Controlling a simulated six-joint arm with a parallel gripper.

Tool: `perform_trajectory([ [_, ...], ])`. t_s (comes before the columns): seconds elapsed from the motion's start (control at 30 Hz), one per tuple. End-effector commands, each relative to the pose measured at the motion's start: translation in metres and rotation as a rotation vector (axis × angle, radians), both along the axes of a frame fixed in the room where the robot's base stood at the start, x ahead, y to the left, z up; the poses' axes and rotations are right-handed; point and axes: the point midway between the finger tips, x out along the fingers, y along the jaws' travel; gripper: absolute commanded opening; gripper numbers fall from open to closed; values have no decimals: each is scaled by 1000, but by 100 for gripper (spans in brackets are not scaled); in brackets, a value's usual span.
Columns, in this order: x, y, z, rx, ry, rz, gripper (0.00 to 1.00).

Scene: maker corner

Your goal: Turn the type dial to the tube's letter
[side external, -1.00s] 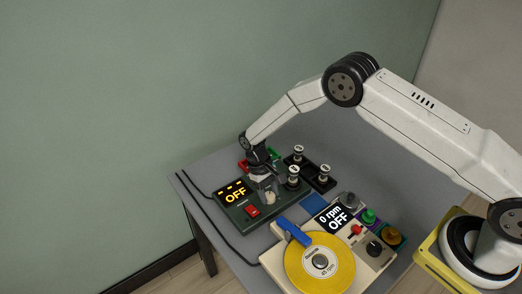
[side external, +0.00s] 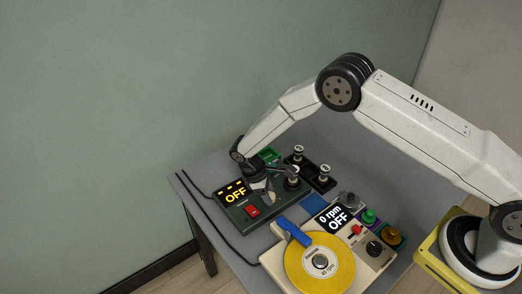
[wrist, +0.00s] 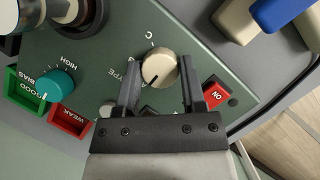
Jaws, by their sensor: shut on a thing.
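The type dial (wrist: 158,68) is a round cream knob on the dark green tester (side external: 226,215). The word TYPE and a letter C show beside it in the wrist view; its dark pointer mark faces the lower left. Other letters are hidden by my gripper. My gripper (wrist: 159,76) is shut on the dial, one finger on each side; in the side view it (side external: 268,196) is down at the tester's panel. A tube (side external: 292,178) stands upright at the tester's right, also at the wrist view's top left (wrist: 32,16). I cannot read its letter.
The tester's display (side external: 235,196) reads OFF, beside a red switch (side external: 252,211). A teal bias knob (wrist: 57,84) sits near the green GOOD (wrist: 22,100) and red WEAK (wrist: 68,120) trays. A black rack (side external: 310,170) holds more tubes. A turntable (side external: 320,262) stands in front.

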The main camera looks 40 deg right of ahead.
Motion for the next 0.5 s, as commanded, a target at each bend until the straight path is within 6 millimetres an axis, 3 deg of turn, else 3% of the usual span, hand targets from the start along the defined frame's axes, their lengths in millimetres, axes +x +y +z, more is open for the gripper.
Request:
perform_trajectory([
  [0.4, 1, 0, 1, 0, -1, 13, 0],
  [0.43, 1, 0, 1, 0, -1, 13, 55],
  [0.5, 0, 0, 1, 1, -1, 13, 77],
])
